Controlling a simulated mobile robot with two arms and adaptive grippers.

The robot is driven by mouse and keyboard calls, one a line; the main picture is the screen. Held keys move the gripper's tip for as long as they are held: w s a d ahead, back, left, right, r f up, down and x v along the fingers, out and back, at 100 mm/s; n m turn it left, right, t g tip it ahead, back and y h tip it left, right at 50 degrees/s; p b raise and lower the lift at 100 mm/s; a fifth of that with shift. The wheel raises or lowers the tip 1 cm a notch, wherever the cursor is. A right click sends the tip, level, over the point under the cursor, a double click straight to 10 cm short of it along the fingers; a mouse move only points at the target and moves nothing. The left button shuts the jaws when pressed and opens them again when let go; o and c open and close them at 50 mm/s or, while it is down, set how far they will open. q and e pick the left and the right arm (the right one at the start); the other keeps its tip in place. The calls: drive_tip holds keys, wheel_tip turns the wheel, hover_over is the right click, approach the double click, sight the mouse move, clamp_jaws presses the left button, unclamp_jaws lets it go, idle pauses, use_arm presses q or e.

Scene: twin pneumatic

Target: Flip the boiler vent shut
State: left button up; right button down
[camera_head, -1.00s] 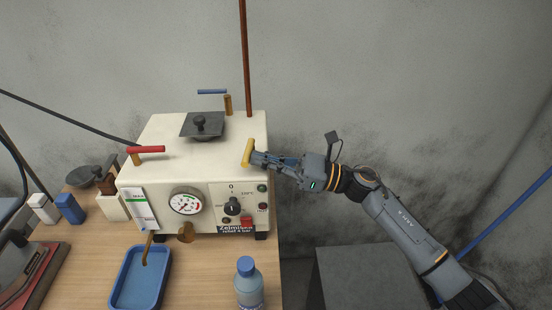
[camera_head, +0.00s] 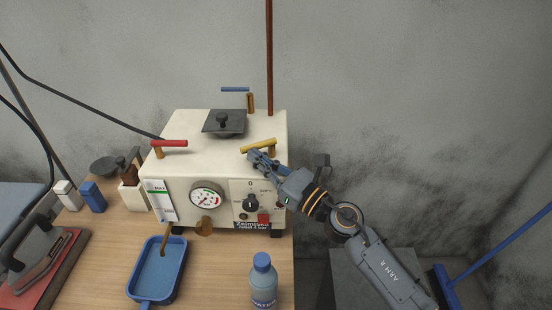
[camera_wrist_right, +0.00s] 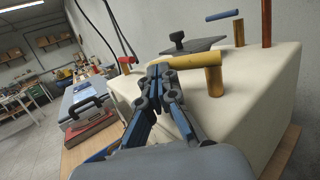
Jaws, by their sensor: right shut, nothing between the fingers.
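The cream boiler (camera_head: 215,140) stands on the wooden table, with three levers on its top. The yellow lever (camera_head: 258,146) sits at the right front on a brass post. Its handle now points left across the top. The red lever (camera_head: 169,143) is at the left and the blue lever (camera_head: 235,89) at the back. No label shows which is the vent. My right gripper (camera_head: 254,158) is shut and empty, its fingertips right by the yellow handle on its near side. In the right wrist view the tips (camera_wrist_right: 160,70) look touching or nearly touching the yellow handle (camera_wrist_right: 186,64). My left gripper is out of view.
A dark lid (camera_head: 224,123) with a knob is on the boiler's top. A gauge (camera_head: 206,196) and a dial are on its front. A blue tray (camera_head: 134,288) and a water bottle (camera_head: 263,283) stand in front. A rust-brown pipe (camera_head: 269,60) rises behind.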

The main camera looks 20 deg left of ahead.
sight(250, 166)
drive_tip(key=shift+a+r+p, duration=0.15)
drive_tip(key=shift+a+p, duration=0.2)
drive_tip(key=shift+p, duration=0.15)
drive_tip(key=shift+w+a+m+t+h+p, duration=0.15)
drive_tip(key=shift+m+t+h+p, duration=0.35)
drive_tip(key=shift+t, duration=0.5)
drive_tip(key=shift+s+a+m+t+h+p, duration=0.1)
drive_tip(key=shift+a+m+t+h+p, duration=0.15)
drive_tip(key=shift+m+t+h, duration=0.6)
drive_tip(key=shift+w+a+m+t+h+p, duration=0.15)
drive_tip(key=shift+m+t+h+p, duration=0.35)
drive_tip(key=shift+t, duration=0.55)
drive_tip(key=shift+w+a+m+t+h+p, duration=0.2)
drive_tip(key=shift+m+t+h+p, duration=0.25)
drive_tip(key=shift+m+t+h, duration=0.15)
drive_tip(key=shift+a, duration=0.15)
drive_tip(key=shift+w+a+p, duration=0.15)
drive_tip(key=shift+p, duration=0.25)
